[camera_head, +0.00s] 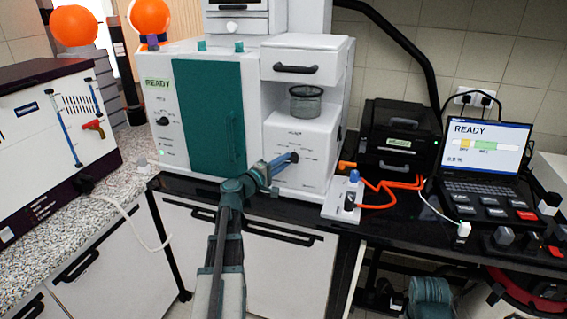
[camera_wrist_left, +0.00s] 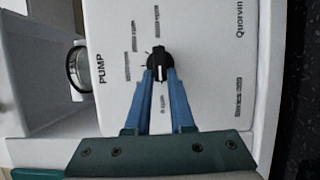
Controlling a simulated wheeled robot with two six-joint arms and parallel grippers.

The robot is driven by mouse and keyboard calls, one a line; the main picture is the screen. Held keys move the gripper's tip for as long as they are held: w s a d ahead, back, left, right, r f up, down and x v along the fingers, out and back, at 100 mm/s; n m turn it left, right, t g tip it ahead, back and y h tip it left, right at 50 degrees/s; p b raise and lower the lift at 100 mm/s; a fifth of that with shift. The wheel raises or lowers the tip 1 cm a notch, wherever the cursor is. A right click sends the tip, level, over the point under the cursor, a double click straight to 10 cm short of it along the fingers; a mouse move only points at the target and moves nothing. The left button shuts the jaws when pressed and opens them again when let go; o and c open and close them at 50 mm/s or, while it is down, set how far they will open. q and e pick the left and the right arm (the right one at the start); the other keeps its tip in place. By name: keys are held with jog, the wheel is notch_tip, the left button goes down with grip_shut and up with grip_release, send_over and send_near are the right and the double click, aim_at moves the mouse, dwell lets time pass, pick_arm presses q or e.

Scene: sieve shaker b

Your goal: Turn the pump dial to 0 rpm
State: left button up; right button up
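The pump dial (camera_wrist_left: 160,62) is a small black knob with a white pointer line on a white panel marked PUMP. The line points down in the left wrist view, toward my gripper. Small labels surround the dial, too blurred to read. My left gripper (camera_wrist_left: 161,78) has its two blue fingers on either side of the dial's lower part, with little or no gap, and appears closed on it. In the head view my left gripper (camera_head: 287,161) reaches the front of the white pump unit (camera_head: 311,140); its fingers largely hide the dial.
A glass vessel (camera_head: 306,101) sits in the recess above the panel. A teal-doored machine (camera_head: 209,114) stands to the left. On the right are a small box with a blue knob (camera_head: 343,195), orange cables, a black device (camera_head: 391,141) and a laptop (camera_head: 486,150).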

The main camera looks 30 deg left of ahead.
pick_arm(q)
jog(key=shift+o, duration=1.1)
jog(key=shift+w, duration=0.15)
jog(key=shift+o, duration=0.7)
jog(key=shift+w+d+f, duration=0.1)
jog(key=shift+w, duration=0.05)
jog(key=s+a, duration=0.2)
jog(key=s, duration=1.1)
jog(key=shift+s, duration=0.4)
jog(key=shift+a, duration=0.15)
